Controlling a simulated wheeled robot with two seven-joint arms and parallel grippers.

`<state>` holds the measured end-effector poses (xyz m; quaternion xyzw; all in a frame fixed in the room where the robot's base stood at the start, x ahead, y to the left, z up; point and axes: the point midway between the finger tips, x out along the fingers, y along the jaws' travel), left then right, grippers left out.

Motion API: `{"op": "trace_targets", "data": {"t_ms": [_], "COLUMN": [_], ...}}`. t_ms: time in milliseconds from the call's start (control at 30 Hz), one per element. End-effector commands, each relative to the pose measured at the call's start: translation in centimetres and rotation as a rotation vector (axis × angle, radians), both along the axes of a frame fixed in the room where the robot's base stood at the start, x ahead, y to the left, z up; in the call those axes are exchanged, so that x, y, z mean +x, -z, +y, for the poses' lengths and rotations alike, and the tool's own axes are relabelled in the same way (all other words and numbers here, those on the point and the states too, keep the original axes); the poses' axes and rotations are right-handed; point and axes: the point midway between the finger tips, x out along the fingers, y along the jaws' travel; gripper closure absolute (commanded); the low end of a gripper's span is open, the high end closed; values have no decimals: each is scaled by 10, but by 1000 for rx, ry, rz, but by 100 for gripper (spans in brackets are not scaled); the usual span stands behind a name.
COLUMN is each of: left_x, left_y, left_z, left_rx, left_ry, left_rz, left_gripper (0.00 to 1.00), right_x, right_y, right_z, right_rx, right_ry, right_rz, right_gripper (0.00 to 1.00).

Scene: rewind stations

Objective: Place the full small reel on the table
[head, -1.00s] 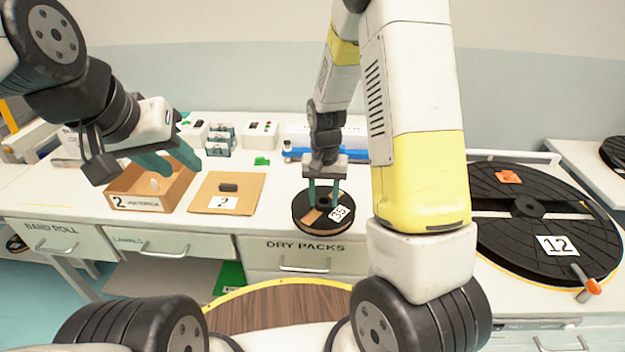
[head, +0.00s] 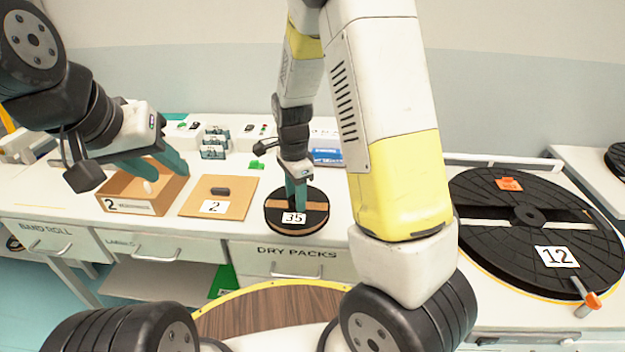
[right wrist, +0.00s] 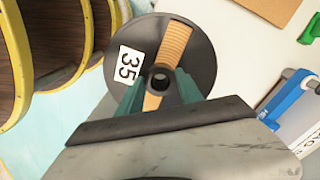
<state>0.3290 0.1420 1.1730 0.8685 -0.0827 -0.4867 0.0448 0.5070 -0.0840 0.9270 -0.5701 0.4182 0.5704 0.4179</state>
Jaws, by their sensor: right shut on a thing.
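The small reel (head: 275,216) is a black disc marked 35, with a tan wound band showing through its side. It lies flat at the front edge of the white table (head: 345,222), above the DRY PACKS drawer. I cannot tell whether its underside touches the table. My right gripper (head: 297,203) points down and is shut on the reel's middle. In the right wrist view the teal fingers are on both sides of the reel's hub (right wrist: 161,80). My left gripper (head: 168,172) is open and empty over the cardboard box (head: 128,206).
A brown board (head: 240,192) marked 2 with a dark piece on it lies left of the reel. A large black reel (head: 490,215) marked 12 takes up the right side. Small devices (head: 214,140) stand behind. A round wooden top (head: 260,308) is in front, below the table.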

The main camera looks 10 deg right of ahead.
Motion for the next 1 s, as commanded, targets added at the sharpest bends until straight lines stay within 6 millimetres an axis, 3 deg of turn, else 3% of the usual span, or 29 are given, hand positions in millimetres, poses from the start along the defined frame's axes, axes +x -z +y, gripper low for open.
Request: {"op": "trace_targets", "data": {"t_ms": [100,333,600,800,1000], "left_x": [0,0,0,0,0], "left_y": [0,0,0,0,0], "left_z": [0,0,0,0,0], "left_rx": [0,0,0,0,0], "left_ry": [0,0,0,0,0], "left_rz": [0,0,0,0,0], "left_gripper": [64,64,64,64,64], "right_x": [16,37,46,45,46], "right_y": [3,7,9,39,44], "right_z": [-29,-66,-83,-82,-82], "right_rx": [0,0,1,0,1], "right_ry": [6,0,0,-3,-3], "right_rz": [-1,-1,-2,2,-2], "right_gripper": [100,100,100,100,100]}}
